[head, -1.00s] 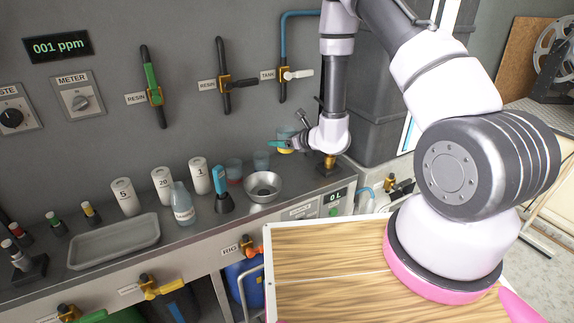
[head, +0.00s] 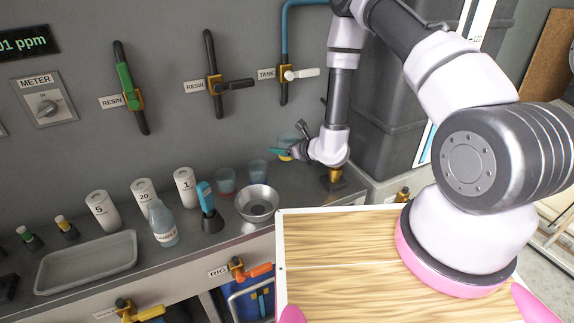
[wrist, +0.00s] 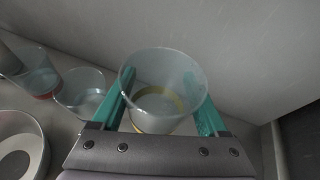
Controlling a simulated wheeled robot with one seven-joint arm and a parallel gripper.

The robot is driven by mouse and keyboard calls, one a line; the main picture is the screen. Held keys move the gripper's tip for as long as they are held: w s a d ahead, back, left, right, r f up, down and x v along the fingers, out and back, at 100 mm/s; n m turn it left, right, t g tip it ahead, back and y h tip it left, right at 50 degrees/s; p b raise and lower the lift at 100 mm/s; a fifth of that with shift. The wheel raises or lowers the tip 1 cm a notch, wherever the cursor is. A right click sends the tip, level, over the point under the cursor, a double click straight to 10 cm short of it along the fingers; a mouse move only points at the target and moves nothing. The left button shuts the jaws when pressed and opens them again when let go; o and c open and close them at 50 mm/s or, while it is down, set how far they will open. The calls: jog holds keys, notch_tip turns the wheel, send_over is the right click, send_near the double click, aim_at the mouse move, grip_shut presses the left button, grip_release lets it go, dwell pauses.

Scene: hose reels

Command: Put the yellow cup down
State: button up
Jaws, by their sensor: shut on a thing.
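The yellow cup (wrist: 163,92) is a clear cup with a yellow band near its base. In the wrist view it sits between the two green fingers of my gripper (wrist: 160,108), which is shut on it. The cup looks upright. In the head view my gripper (head: 279,151) holds the cup (head: 287,154) near the back wall, above the right part of the counter (head: 290,200). A small gap to the counter seems to show, but the wrist view does not make the height clear.
A clear cup (head: 258,169) and a red-banded cup (head: 225,181) stand left of my gripper. A metal bowl (head: 257,203) is in front of them. A brass fitting (head: 334,175) stands at the counter's right end. Bare counter lies between the bowl and this fitting.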

aim_at(283, 171)
notch_tip(283, 171, down, 7)
jog(key=shift+f, duration=0.15)
jog(key=shift+f, duration=0.15)
jog(key=o, duration=1.3)
